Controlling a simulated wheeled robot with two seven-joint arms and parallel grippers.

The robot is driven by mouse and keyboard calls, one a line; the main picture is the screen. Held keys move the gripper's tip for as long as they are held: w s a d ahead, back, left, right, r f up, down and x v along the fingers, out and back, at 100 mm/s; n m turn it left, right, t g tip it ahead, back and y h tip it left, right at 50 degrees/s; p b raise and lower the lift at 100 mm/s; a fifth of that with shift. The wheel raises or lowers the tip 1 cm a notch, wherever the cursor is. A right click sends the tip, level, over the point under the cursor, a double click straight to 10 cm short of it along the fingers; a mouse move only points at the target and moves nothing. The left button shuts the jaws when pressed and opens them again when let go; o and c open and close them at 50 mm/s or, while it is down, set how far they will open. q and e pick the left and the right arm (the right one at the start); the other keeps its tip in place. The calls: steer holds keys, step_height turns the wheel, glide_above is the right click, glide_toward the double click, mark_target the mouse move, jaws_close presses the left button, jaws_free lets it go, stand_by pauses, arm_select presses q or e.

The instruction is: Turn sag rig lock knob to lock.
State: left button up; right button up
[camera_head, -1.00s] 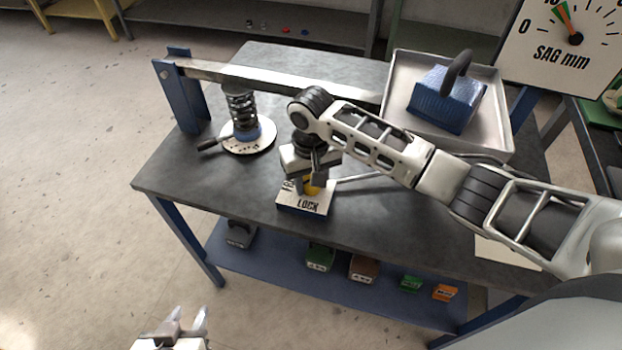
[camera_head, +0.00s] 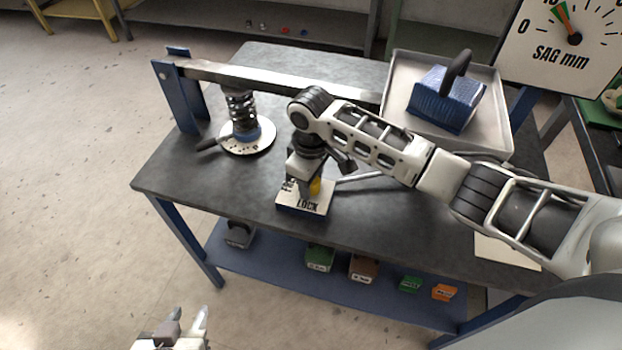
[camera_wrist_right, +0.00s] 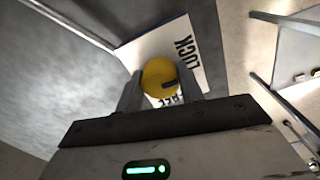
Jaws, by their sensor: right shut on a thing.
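The yellow lock knob (camera_wrist_right: 159,76) sits on a white-topped block (camera_head: 318,206) at the table's front edge. The block reads LOCK near its front edge, and a second, partly hidden label is beside the knob. My right gripper (camera_wrist_right: 161,88) points down over the block, its fingers on both sides of the knob, shut on it. A dark mark on the knob faces right in the right wrist view, between the two labels. In the head view the knob (camera_head: 315,187) is mostly hidden by my right gripper (camera_head: 306,184). My left gripper (camera_head: 188,318) is open and empty, low in front of the table.
A beam (camera_head: 270,78) runs from a blue post (camera_head: 180,95) above a coil spring (camera_head: 241,108) on a round plate (camera_head: 262,140). A tray (camera_head: 397,95) holds a blue weight (camera_head: 446,98). A SAG mm dial (camera_head: 550,50) stands at right. Boxes sit on the lower shelf.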

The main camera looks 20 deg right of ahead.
steer(key=shift+w+r, duration=0.1)
steer(key=shift+r, duration=0.05)
stand_by(0.3)
steer(key=o, duration=1)
step_height(320, 180, up, 16)
steer(key=shift+f, duration=0.1)
